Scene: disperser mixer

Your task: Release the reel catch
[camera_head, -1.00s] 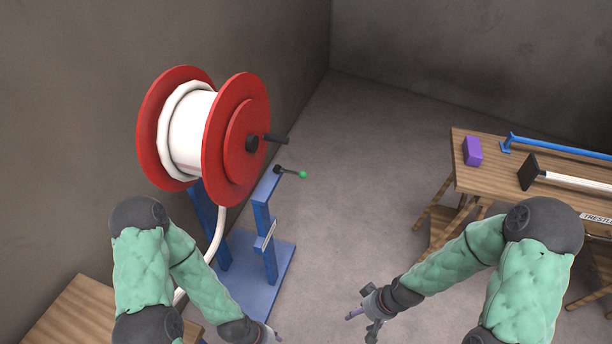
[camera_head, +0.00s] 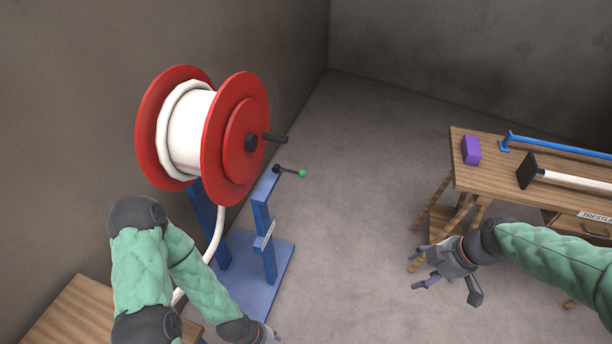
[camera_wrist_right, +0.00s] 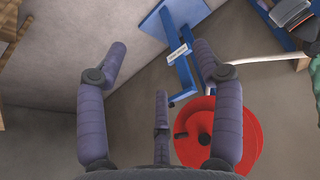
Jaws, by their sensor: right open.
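The reel (camera_head: 235,150) has red flanges and a white hose wound on it. It sits on a blue stand (camera_head: 264,215) by the left wall. The catch (camera_head: 286,170), a short dark lever with a green knob (camera_head: 302,174), is on top of the stand's near post, below the reel's dark crank. My right gripper (camera_head: 438,268) is open and empty, well to the right of the catch over bare floor. In the right wrist view, the reel (camera_wrist_right: 253,135) and stand (camera_wrist_right: 180,60) show beyond its spread fingers (camera_wrist_right: 160,62). My left gripper (camera_head: 268,334) is at the bottom edge, mostly hidden.
A wooden trestle table (camera_head: 490,178) on the right holds a purple block (camera_head: 471,150), a blue bar (camera_head: 550,146) and a white bar with a dark end plate (camera_head: 575,182). A wooden surface (camera_head: 75,315) is at lower left. The floor between stand and trestle table is clear.

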